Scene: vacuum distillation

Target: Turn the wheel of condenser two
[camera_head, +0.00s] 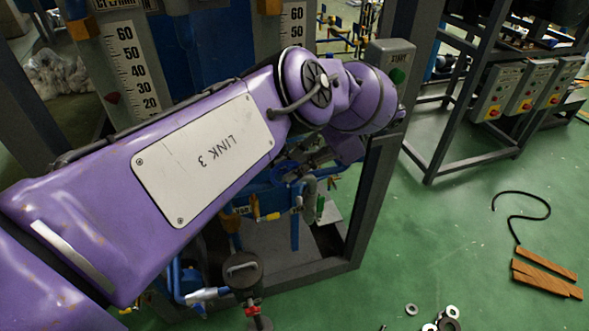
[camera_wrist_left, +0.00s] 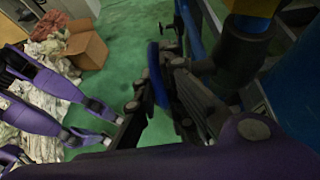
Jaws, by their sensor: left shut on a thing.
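A blue wheel (camera_wrist_left: 157,76) shows nearly edge-on in the left wrist view, between the dark fingers of my left gripper (camera_wrist_left: 160,100). The gripper is shut on its rim. In the head view the blue wheel (camera_head: 284,172) is a small patch below my purple wrist, among the rig's pipes. My left gripper (camera_head: 308,160) reaches down to it there, largely covered by my own arm. Most of the wheel's face and its stem are hidden.
A dark grey frame post (camera_head: 373,190) stands just right of the wheel. A grey box with a green start button (camera_head: 391,65) is above it. Blue pipes and a dark pot (camera_head: 243,270) are below. Wood pieces (camera_head: 545,278) and metal rings (camera_head: 447,318) lie on the open green floor.

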